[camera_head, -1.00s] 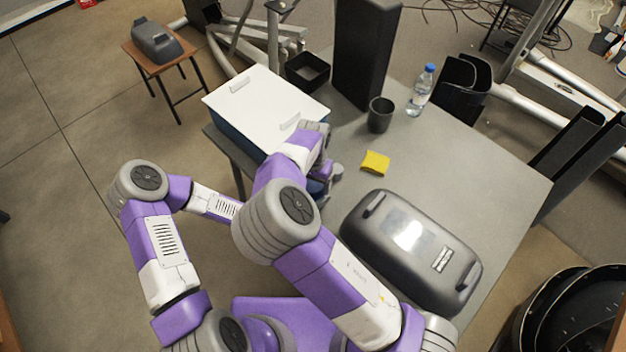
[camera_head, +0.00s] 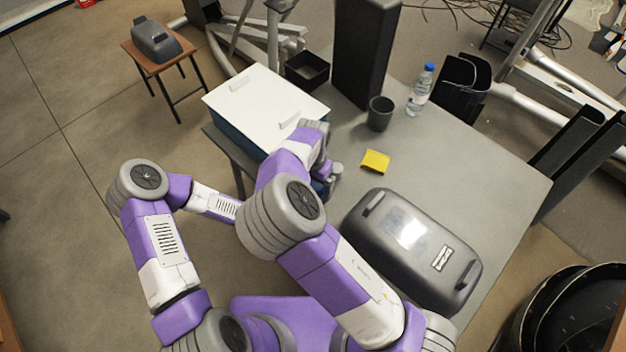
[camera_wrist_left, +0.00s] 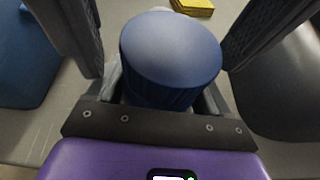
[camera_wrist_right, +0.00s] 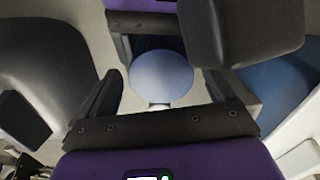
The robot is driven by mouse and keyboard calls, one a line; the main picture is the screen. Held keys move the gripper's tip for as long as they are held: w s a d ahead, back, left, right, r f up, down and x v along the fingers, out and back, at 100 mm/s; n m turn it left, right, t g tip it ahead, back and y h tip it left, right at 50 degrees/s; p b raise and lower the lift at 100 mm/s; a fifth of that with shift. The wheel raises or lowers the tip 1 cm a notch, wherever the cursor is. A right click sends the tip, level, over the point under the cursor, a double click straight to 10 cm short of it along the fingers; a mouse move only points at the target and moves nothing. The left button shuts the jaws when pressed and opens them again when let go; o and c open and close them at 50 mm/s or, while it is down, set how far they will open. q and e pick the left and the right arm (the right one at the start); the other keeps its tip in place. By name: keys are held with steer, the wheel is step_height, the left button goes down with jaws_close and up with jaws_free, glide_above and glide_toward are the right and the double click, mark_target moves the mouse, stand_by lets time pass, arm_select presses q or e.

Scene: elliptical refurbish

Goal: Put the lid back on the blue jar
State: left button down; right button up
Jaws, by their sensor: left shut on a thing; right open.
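A dark blue round jar (camera_wrist_left: 170,85) stands between the fingers of my left gripper (camera_wrist_left: 165,45), which is shut on it. Its smooth round end faces the left wrist camera; I cannot tell whether this end is the lid. In the right wrist view a pale blue disc (camera_wrist_right: 162,77) shows between the spread fingers of my right gripper (camera_wrist_right: 160,92), with darker blue behind it. My right gripper is open, with gaps on both sides of the disc. In the head view my right gripper (camera_head: 332,173) is small beside the table edge, and my left gripper is hidden behind my right arm.
A blue box with a white lid (camera_head: 255,100) is on the table's left side. A dark grey case (camera_head: 405,250) lies in front. A yellow pad (camera_head: 375,161), grey cup (camera_head: 380,114), bottle (camera_head: 420,90) and tall black box (camera_head: 362,55) stand farther back. The table's right side is clear.

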arm_select(q)
steer(key=shift+f, duration=0.1)
arm_select(e)
steer(key=shift+r, duration=0.1)
step_height(320, 180, up, 12)
stand_by(0.4)
arm_select(q)
jaws_free()
steer(key=p+v, duration=0.1)
steer(key=v, duration=0.5)
steer(key=shift+s+a, duration=0.15)
steer(key=shift+a, duration=0.1)
steer(key=shift+s+a+r, duration=0.3)
steer(key=shift+s+r, duration=0.05)
steer(key=shift+s, duration=0.05)
arm_select(e)
steer(key=shift+r, duration=0.65)
